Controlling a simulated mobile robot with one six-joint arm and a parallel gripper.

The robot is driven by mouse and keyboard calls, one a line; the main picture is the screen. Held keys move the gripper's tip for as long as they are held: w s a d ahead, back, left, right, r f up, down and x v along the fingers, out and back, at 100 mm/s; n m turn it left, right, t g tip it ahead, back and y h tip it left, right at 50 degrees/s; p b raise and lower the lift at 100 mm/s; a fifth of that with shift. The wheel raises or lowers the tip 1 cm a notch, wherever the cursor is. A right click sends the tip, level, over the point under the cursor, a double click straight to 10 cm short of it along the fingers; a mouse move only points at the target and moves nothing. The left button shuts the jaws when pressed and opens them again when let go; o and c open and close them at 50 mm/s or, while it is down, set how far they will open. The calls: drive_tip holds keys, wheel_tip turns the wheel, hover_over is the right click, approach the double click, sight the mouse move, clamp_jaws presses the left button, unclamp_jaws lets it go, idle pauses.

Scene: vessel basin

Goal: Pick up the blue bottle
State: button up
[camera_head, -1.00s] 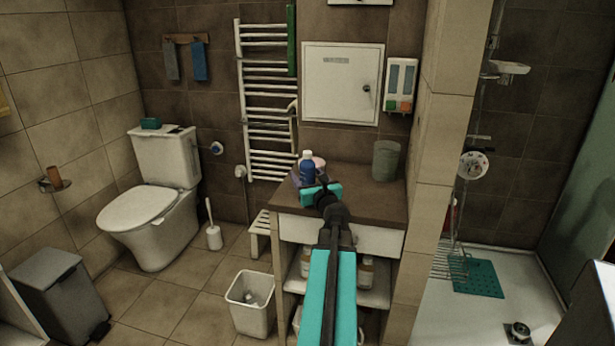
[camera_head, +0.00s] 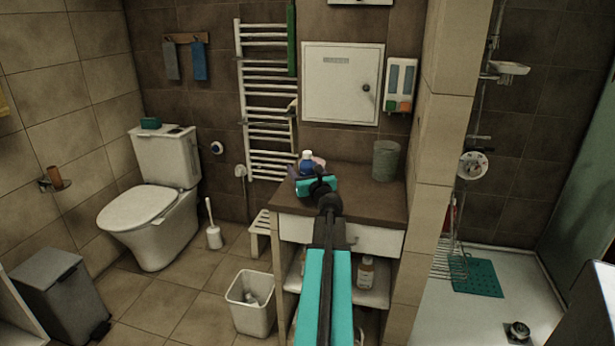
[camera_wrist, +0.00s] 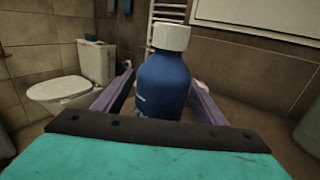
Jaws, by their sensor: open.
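The blue bottle (camera_wrist: 163,85) has a white cap and stands upright in the middle of the wrist view, between my gripper's two purple fingers. In the head view the blue bottle (camera_head: 306,166) stands on the brown top of the cabinet (camera_head: 345,193), its lower part hidden behind my gripper. My gripper (camera_wrist: 163,92) is open, with one finger on each side of the bottle. A gap seems to show beside the bottle; whether either finger touches it I cannot tell. In the head view my gripper (camera_head: 306,170) is mostly hidden by my wrist.
A pink item (camera_head: 319,162) is close beside the bottle, partly hidden. A grey-green cup (camera_head: 385,160) stands to the right on the cabinet top. The wall and a white wall box (camera_head: 341,84) rise behind. The cabinet top's right front is clear.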

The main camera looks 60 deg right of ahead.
sight(313, 163)
idle(0.5)
drive_tip(key=c, duration=1.3)
drive_tip(key=shift+r, duration=0.15)
drive_tip(key=shift+r+p, duration=0.5)
drive_tip(key=shift+r, duration=1.1)
drive_tip(key=v, duration=0.7)
drive_tip(key=s+d+r+v, duration=0.1)
drive_tip(key=v, duration=0.2)
drive_tip(key=shift+s+a, duration=0.1)
drive_tip(key=shift+s, duration=0.1)
drive_tip(key=shift+s+f+b, duration=0.1)
drive_tip(key=shift+s+b, duration=0.05)
drive_tip(key=shift+b, duration=1.05)
drive_tip(key=b+v, duration=0.1)
drive_tip(key=b, duration=0.6)
drive_tip(key=shift+s+a+b, duration=0.15)
drive_tip(key=shift+s+b, duration=0.15)
drive_tip(key=shift+s, duration=0.1)
